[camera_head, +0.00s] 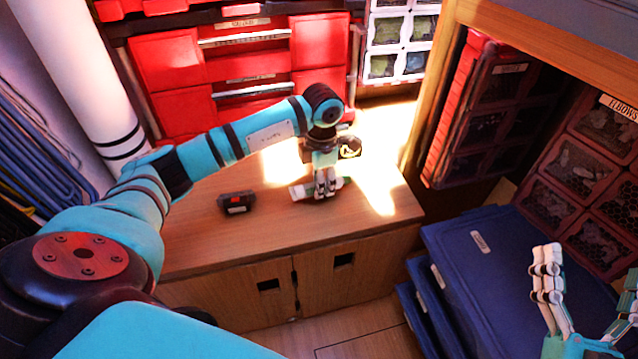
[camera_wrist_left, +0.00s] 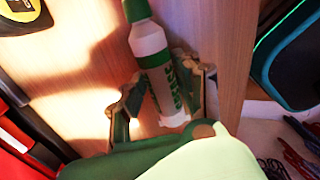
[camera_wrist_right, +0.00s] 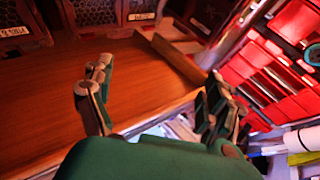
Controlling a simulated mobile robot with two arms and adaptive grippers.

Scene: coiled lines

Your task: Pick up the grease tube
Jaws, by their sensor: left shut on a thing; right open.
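My right gripper (camera_head: 590,275) is open and empty over the blue cases at the right. It also shows open in the right wrist view (camera_wrist_right: 158,88).
A dark box with a red patch (camera_head: 237,203) sits left of the tube on the cabinet top (camera_head: 215,243). A yellow and black object (camera_head: 349,147) is close behind my left gripper. Red drawers (camera_head: 168,62) stand behind. Blue cases (camera_head: 480,242) and parts bins (camera_head: 572,167) fill the right.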

